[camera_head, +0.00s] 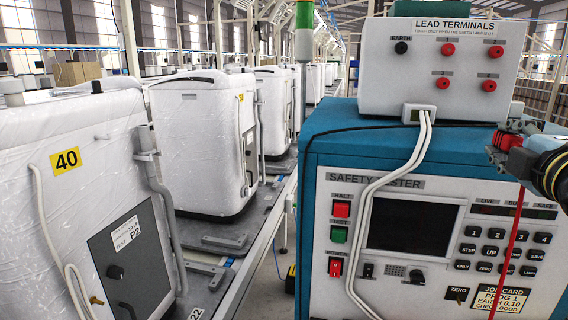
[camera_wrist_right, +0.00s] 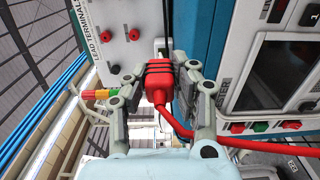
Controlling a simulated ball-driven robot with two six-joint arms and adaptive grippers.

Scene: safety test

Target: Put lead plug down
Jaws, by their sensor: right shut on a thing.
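The red lead plug (camera_wrist_right: 158,88) is held between the fingers of my right gripper (camera_wrist_right: 166,76) in the right wrist view. Its dark ribbed end is at the fingertips and its red lead (camera_wrist_right: 215,138) runs off to the right. In the head view my right gripper (camera_head: 499,148) is at the right edge with the red plug (camera_head: 509,140) in it, and the red lead (camera_head: 511,250) hangs down in front of the tester. The plug is in front of the blue tester housing, below and right of the terminal box; its exact distance from them cannot be told. My left gripper is not in view.
The lead terminals box (camera_head: 440,70) has one black and several red sockets and stands on the blue safety tester (camera_head: 330,150). White wrapped machines (camera_head: 205,140) stand on a line at left.

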